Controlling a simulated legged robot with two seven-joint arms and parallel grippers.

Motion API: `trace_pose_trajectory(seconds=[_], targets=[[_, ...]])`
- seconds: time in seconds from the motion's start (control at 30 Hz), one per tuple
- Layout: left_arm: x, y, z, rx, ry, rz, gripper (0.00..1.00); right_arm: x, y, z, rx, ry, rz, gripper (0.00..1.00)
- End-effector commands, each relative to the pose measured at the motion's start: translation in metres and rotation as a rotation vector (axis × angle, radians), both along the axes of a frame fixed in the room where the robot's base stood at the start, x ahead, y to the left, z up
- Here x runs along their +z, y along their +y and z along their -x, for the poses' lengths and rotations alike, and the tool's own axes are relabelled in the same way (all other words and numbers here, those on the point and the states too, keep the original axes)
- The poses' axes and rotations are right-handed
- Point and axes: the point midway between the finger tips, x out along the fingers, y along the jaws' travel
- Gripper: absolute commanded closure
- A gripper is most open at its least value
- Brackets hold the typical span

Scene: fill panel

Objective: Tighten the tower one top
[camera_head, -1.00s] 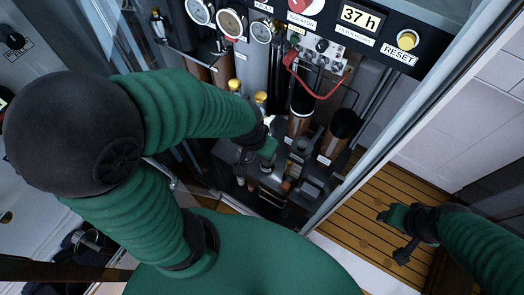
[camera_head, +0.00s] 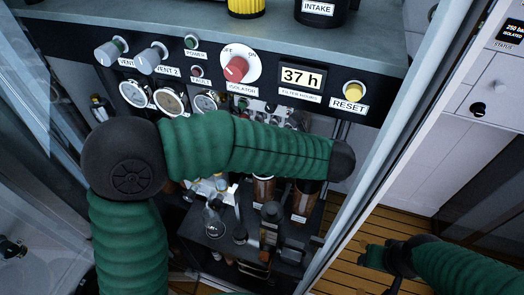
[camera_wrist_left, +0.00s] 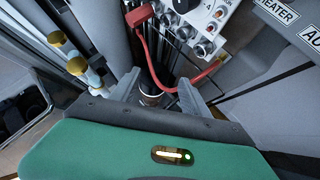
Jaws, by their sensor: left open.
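Two brown cylinders with pale bands, which look like the towers, stand in the open bay below the panel: one left (camera_head: 263,190), one right (camera_head: 305,202). Their tops are hidden by my left arm, and I cannot read which is tower one. My left arm crosses in front of the panel; its fingers are hidden in the head view. In the left wrist view my left gripper (camera_wrist_left: 158,92) is open, with a dark cylinder with a pale ring (camera_wrist_left: 151,98) between and beyond its fingers. Contact cannot be told. My right gripper (camera_head: 383,264) is open and empty above the wooden floor.
Yellow-capped bottles (camera_wrist_left: 76,64) stand at left. The panel holds a red isolator knob (camera_head: 236,68) and a yellow reset button (camera_head: 354,90). A metal frame post (camera_head: 372,150) bounds the bay at right.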

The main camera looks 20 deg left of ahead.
Motion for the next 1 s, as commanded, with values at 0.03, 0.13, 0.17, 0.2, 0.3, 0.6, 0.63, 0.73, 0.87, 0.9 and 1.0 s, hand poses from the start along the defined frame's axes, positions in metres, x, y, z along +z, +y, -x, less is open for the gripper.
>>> trace_pose_trajectory(seconds=[0.03,0.13,0.17,0.2,0.3,0.6,0.63,0.73,0.87,0.9,1.0], targets=[[-0.002,-0.001,0.006,0.046,0.007,0.027,0.46,-0.001,0.000,0.000,0.000,0.000,0.000,0.46],[-0.006,0.001,0.009,0.084,0.012,0.046,0.46,-0.001,0.000,0.000,-0.001,0.000,0.000,0.46],[-0.008,0.003,0.007,0.086,0.012,0.046,0.46,-0.002,0.000,0.000,-0.001,0.000,0.000,0.46],[-0.013,0.006,0.004,0.085,0.013,0.046,0.46,-0.002,0.000,0.000,-0.001,0.000,0.000,0.46],[-0.029,0.017,-0.006,0.085,0.016,0.044,0.46,-0.004,0.000,0.000,-0.001,0.000,0.000,0.46],[-0.077,0.051,-0.041,0.081,0.013,0.044,0.46,-0.010,0.000,0.000,0.000,0.000,0.000,0.46],[-0.079,0.053,-0.043,0.082,0.012,0.043,0.46,-0.010,0.000,0.000,0.000,0.000,0.000,0.46],[-0.085,0.058,-0.048,0.081,0.011,0.042,0.46,-0.011,0.000,0.000,0.000,0.000,0.000,0.46],[-0.088,0.060,-0.050,0.078,0.010,0.042,0.46,-0.011,0.000,0.000,0.000,0.000,0.000,0.46],[-0.088,0.060,-0.050,0.078,0.010,0.042,0.46,-0.011,0.000,0.000,0.000,0.000,0.000,0.46],[-0.087,0.060,-0.050,0.078,0.010,0.042,0.46,-0.011,0.000,0.000,-0.001,0.000,0.000,0.46]])
